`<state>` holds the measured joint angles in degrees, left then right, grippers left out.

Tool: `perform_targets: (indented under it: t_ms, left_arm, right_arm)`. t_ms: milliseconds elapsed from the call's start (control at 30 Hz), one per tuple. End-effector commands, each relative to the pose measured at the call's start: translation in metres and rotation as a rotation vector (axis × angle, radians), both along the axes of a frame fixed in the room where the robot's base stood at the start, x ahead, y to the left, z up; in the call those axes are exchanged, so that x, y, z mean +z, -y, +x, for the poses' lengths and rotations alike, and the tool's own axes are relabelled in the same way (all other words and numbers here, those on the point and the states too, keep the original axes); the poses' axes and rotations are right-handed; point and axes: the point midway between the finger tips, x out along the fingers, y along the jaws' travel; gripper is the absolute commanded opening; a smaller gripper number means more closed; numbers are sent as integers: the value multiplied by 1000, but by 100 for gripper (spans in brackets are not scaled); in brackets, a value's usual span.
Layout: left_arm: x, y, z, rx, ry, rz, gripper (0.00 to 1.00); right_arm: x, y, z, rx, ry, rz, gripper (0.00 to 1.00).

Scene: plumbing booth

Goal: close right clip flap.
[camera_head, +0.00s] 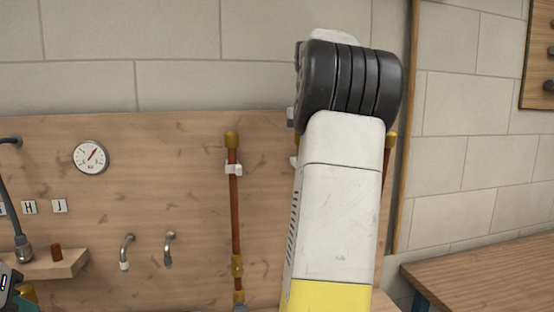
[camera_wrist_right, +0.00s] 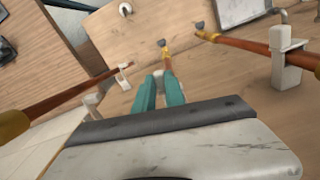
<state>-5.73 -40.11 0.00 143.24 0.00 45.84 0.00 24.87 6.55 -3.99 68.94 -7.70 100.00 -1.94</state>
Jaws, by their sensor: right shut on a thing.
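My right gripper (camera_wrist_right: 158,93) shows in the right wrist view, with teal fingers shut on a small whitish clip part (camera_wrist_right: 158,76) in front of the middle copper pipe (camera_wrist_right: 167,63). The fingers hide much of this part, so its flap position is unclear. Another white clip (camera_wrist_right: 124,76) is to the left, by the end of a second pipe (camera_wrist_right: 60,100). In the head view my right arm reaches up the board and hides the gripper and most of the right-hand pipe, whose brass top (camera_head: 390,141) shows.
A left copper pipe (camera_head: 236,210) has a white clip (camera_head: 233,169); in the wrist view its clip (camera_wrist_right: 287,60) is close on the right. A gauge (camera_head: 91,157), two bent taps and a small shelf (camera_head: 60,265) are left. A wooden table (camera_head: 490,272) stands right.

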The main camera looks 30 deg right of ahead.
Motion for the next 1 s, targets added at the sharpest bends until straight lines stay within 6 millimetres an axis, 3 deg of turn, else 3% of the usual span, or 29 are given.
perform_targets:
  t_ms: [700,733,800,1000]
  left_arm:
    - [0,0,0,0,0,0,36]
    - [0,0,0,0,0,0,36]
    - [0,0,0,0,0,0,36]
    - [0,0,0,0,0,0,36]
  right_arm:
    - [1,2,2,70,3,-1,0]
    - [1,2,2,70,3,-1,20]
    - [0,2,2,70,3,-1,34]
    - [0,2,1,70,1,0,36]
